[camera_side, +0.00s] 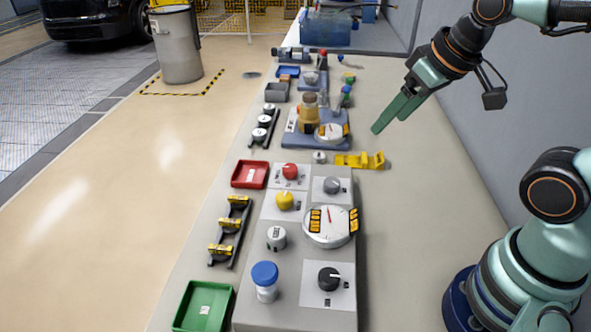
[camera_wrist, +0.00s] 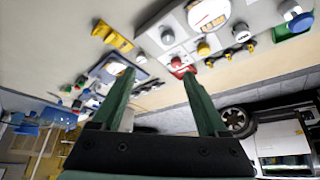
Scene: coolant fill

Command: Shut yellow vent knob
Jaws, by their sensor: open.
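The yellow vent knob (camera_side: 285,201) sits on a white plate on the grey panel, just below the red knob (camera_side: 290,171) and left of the white dial gauge (camera_side: 328,227) in the side view. In the wrist view the yellow knob (camera_wrist: 203,48) shows small, beyond the right fingertip. My gripper (camera_side: 388,116) is raised above the table, up and to the right of the knob, well apart from it. In the wrist view its two green fingers (camera_wrist: 157,73) are spread with nothing between them. The exact angle of the knob's pointer is too small to read.
A grey knob (camera_side: 332,185), a black knob (camera_side: 329,279) and a blue-capped bottle (camera_side: 265,281) crowd the panel. A yellow bracket (camera_side: 361,160) lies behind it. Red (camera_side: 249,175) and green (camera_side: 204,306) trays stand left. The table right of the panel is clear.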

